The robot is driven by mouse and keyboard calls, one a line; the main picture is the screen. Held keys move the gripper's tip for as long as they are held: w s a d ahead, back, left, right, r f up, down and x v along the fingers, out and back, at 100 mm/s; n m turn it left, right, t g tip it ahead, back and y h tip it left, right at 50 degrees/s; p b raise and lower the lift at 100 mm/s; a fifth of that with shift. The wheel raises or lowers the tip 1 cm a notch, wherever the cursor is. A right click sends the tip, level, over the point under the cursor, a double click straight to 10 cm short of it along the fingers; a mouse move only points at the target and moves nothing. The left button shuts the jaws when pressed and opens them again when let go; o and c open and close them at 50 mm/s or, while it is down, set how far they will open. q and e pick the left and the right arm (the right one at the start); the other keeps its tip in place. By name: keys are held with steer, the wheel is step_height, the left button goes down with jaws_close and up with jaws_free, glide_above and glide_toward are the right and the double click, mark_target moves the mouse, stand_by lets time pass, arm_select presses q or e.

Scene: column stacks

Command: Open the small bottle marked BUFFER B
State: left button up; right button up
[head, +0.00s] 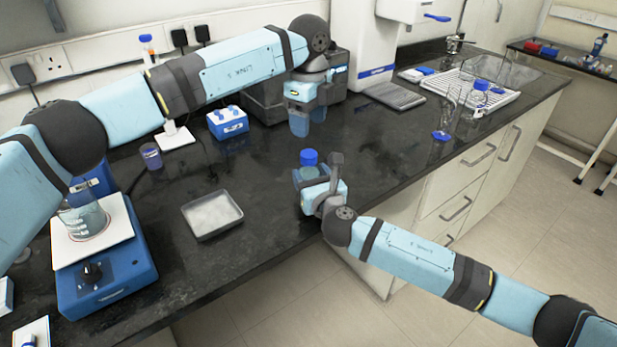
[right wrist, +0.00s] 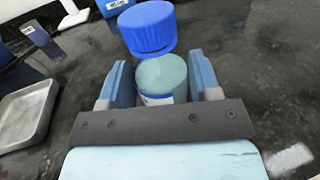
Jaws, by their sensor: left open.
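The small bottle (right wrist: 162,78) is teal, with a blue cap (right wrist: 147,27) at its top. In the head view the blue cap (head: 309,158) shows above my right gripper (head: 320,188), near the front edge of the bench. My right gripper (right wrist: 160,85) is shut on the bottle, one finger on each side of its body. The lettering on its label cannot be read. My left gripper (head: 305,118) is open and empty, pointing down over the bench behind the bottle, apart from the cap.
A shallow grey tray (head: 212,230) lies left of the bottle. A blue stirrer plate (head: 105,285) carries a beaker (head: 84,218). A purple-blue container (head: 150,156) and a blue rack (head: 228,124) stand further back. Glassware and a white drying rack (head: 505,98) are at right.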

mark_target(309, 153)
jaws_close()
arm_select(q)
steer(key=m, duration=1.2)
steer(key=shift+m, duration=0.4)
steer(key=m, duration=1.4)
steer(key=shift+m, duration=0.4)
steer(key=m, duration=1.7)
steer(key=shift+f, duration=4)
